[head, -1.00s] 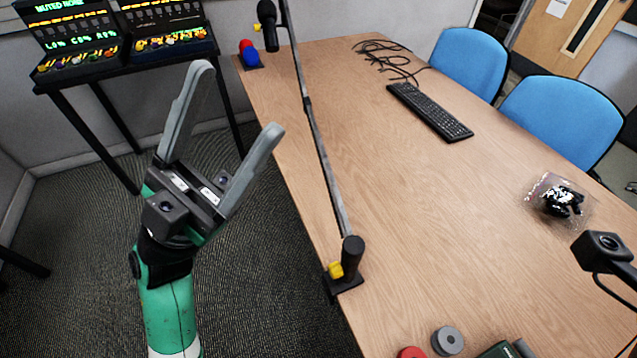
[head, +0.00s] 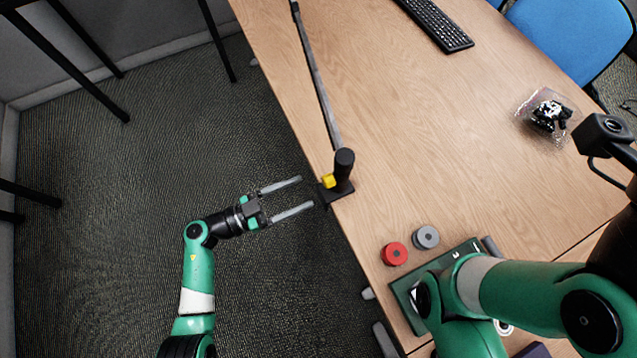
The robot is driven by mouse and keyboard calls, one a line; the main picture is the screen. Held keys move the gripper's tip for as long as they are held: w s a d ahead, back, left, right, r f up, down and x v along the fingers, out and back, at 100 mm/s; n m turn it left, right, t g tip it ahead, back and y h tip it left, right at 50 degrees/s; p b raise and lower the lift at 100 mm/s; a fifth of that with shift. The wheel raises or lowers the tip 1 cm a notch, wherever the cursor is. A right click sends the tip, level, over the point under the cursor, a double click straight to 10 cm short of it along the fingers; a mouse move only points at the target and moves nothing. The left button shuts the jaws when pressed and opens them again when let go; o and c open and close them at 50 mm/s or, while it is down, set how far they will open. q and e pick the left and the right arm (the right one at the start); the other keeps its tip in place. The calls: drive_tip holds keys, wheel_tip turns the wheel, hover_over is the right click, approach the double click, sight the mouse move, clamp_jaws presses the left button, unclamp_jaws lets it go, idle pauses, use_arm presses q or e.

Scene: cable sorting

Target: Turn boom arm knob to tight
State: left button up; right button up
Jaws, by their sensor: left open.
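The boom arm (head: 318,80) is a long dark bar that runs from its black clamp post (head: 343,170) up past the top of the head view. The post stands at the table's left edge. A small yellow knob (head: 328,181) sits on the left side of the post's foot. My left gripper (head: 306,192) is open and empty, off the table's left edge. Its two parallel fingers point right toward the knob, with the tips a short gap short of it in the picture. My right arm shows at the lower right, but its gripper is out of view.
A red roll (head: 395,254) and a grey roll (head: 426,237) lie on the table (head: 430,130) near a dark green box (head: 402,292). A keyboard (head: 437,22) and a clear bag of black items (head: 549,115) lie farther off. The table's middle is clear.

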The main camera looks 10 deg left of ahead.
sight(324, 182)
use_arm(q)
drive_tip(key=b+x, duration=0.1)
drive_tip(key=x, duration=0.5)
drive_tip(key=shift+b, duration=0.35)
clamp_jaws()
